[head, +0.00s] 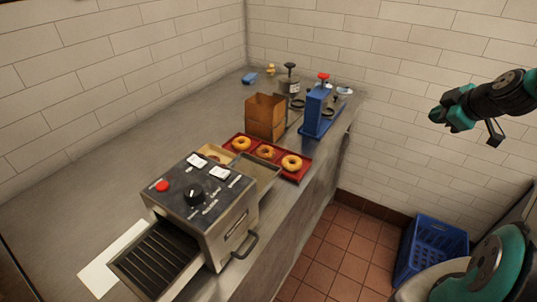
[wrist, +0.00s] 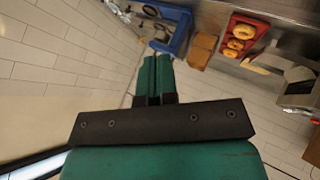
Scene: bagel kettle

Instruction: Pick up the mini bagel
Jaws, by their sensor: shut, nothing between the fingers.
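I cannot tell which one is the mini bagel. The wrist view shows the bagels (wrist: 235,44) on the red tray at its upper right. My gripper (head: 436,115) is up in the air at the right, well apart from the tray. Its teal fingers (wrist: 157,58) are shut together with nothing between them.
A dark-topped toaster (head: 205,195) with a conveyor stands in front of the tray. A wooden box (head: 265,116) and a blue stand (head: 318,110) are behind it. A blue crate (head: 432,250) sits on the floor. The counter's left part is clear.

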